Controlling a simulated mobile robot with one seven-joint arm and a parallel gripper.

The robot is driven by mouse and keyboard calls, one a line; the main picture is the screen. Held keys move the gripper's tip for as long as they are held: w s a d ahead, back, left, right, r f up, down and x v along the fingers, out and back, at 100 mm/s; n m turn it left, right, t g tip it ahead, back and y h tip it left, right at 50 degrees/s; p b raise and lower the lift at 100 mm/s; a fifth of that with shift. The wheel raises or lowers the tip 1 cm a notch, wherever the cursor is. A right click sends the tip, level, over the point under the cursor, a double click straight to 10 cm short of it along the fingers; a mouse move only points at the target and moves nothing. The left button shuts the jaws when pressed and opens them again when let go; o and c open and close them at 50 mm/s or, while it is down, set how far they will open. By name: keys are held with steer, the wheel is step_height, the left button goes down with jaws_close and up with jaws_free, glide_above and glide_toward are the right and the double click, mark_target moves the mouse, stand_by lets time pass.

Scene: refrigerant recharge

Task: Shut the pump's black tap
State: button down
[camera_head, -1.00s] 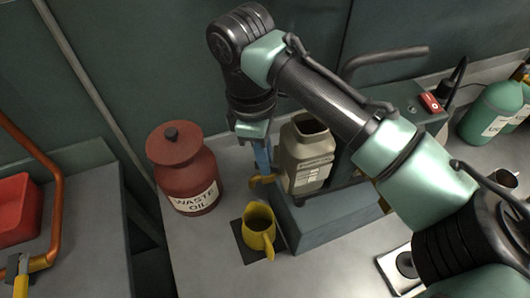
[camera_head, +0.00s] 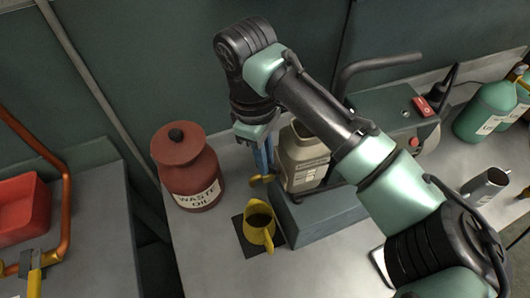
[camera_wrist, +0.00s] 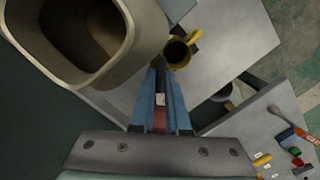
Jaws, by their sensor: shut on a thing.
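The pump (camera_head: 325,212) is a grey-green body with a beige, open-mouthed reservoir (camera_head: 303,165) at its left end. A brass-coloured spout (camera_head: 262,180) sticks out low on its left side. My gripper (camera_head: 264,168) points down beside the reservoir, its blue fingers closed at the spout. A yellow jug (camera_head: 259,235) with dark liquid stands below the spout.
The red waste oil can (camera_head: 188,175) stands left of my gripper. The jug rests on a dark mat (camera_head: 240,232). A green bottle (camera_head: 480,115) and a metal cup (camera_head: 485,185) are at the right. A red bin (camera_head: 22,205) sits on the left bench.

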steer(key=shift+r+p, duration=0.15)
steer(key=shift+p, duration=0.25)
steer(key=shift+m+p, duration=0.65)
steer(key=shift+m, duration=0.15)
steer(key=shift+m+p, duration=0.55)
steer(key=shift+m, duration=0.05)
steer(key=shift+m+p, duration=0.5)
steer(key=shift+p, duration=0.15)
steer(key=shift+m+g+p, duration=0.3)
steer(key=shift+m+p, duration=0.5)
steer(key=shift+p, duration=0.05)
steer(key=shift+m, duration=0.3)
